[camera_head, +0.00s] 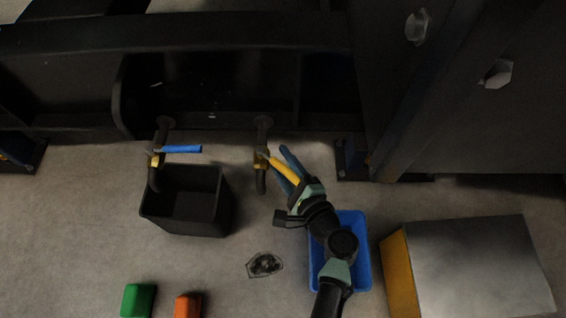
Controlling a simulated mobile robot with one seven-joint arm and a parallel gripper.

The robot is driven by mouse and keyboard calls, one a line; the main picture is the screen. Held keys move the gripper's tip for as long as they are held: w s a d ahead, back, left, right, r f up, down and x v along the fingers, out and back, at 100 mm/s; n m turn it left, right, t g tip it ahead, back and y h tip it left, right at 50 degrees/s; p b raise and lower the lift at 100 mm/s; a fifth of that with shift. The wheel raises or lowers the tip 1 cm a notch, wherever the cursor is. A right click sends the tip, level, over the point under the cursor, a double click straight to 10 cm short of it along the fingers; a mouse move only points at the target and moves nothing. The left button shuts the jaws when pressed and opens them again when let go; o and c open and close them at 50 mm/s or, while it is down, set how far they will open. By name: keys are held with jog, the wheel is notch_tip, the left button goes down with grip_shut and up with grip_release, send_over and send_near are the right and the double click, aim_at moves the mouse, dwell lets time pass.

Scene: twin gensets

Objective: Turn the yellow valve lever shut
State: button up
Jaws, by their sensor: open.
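The yellow valve lever (283,168) sits on the right one of two dark drain pipes, at a brass-coloured valve body (261,160). It points right and downward in the picture, slanting away from the pipe. My gripper (287,164) is open at the lever, with one blue finger showing above and to the right of it. The other finger is mostly hidden, so I cannot tell whether the lever lies fully between the fingers or touches them. The lever's outer end is close to the gripper's palm.
A blue lever (181,149) is on the left pipe, above a black open bin (222,205). A blue tray (358,226) lies under my arm. A silver and yellow box (470,265) stands right.

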grip_shut()
dwell(1.4)
